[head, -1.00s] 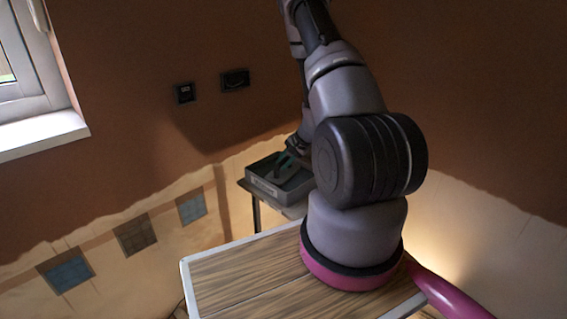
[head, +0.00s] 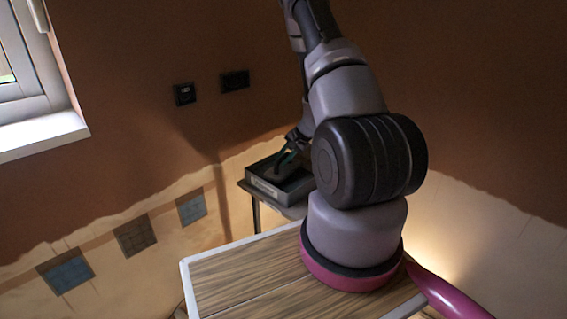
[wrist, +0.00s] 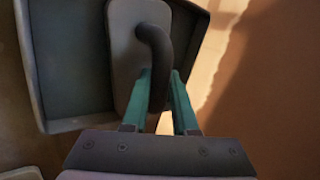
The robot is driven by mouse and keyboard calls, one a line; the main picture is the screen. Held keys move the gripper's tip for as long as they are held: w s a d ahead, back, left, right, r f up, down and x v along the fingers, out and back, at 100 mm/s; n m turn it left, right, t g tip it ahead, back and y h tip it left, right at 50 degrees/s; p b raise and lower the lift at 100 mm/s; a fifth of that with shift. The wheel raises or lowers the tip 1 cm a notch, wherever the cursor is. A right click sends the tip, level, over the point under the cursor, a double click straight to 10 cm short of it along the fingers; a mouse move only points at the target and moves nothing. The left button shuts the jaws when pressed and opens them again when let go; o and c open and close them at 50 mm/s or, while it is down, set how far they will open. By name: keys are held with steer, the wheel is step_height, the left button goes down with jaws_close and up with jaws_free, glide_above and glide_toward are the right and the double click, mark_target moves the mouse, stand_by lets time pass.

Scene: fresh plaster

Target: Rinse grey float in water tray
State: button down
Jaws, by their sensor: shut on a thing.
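The grey float has a pale flat plate (wrist: 126,45) and a dark curved handle (wrist: 157,45) in the wrist view. My gripper (wrist: 162,78), with teal fingers, is shut on that handle. The grey water tray (wrist: 34,60) lies behind the float in the wrist view, and the plate overlaps its inside. In the head view the tray (head: 262,190) stands beyond my arm, and my gripper (head: 288,156) is low over it. The float is small and dark there. I cannot tell whether it touches water or the tray floor.
The tray stands on a small table (head: 246,187) close to the part-plastered wall (head: 140,130). A window (head: 30,80) is at the left, and two dark sockets (head: 210,87) are on the wall above the tray. My arm hides the tray's right side in the head view.

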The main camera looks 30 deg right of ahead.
mark_target(284, 155)
steer(key=shift+r, duration=2.4)
steer(key=a+n, duration=0.1)
steer(key=a, duration=0.1)
steer(key=a+n+g+y, duration=0.1)
steer(key=a, duration=0.1)
steer(key=a+n+y, duration=0.1)
steer(key=n, duration=0.1)
steer(key=shift+s+a+r+g, duration=0.15)
steer(key=shift+a+r+g, duration=0.15)
steer(key=shift+a+r, duration=0.1)
steer(key=s+a+r+n+g+y, duration=0.1)
steer(key=s+a+n+g, duration=0.2)
steer(key=a+n, duration=0.3)
steer(key=shift+r+n+g, duration=0.4)
steer(key=shift+n+g, duration=0.2)
steer(key=shift+n, duration=0.3)
steer(key=shift+a, duration=0.1)
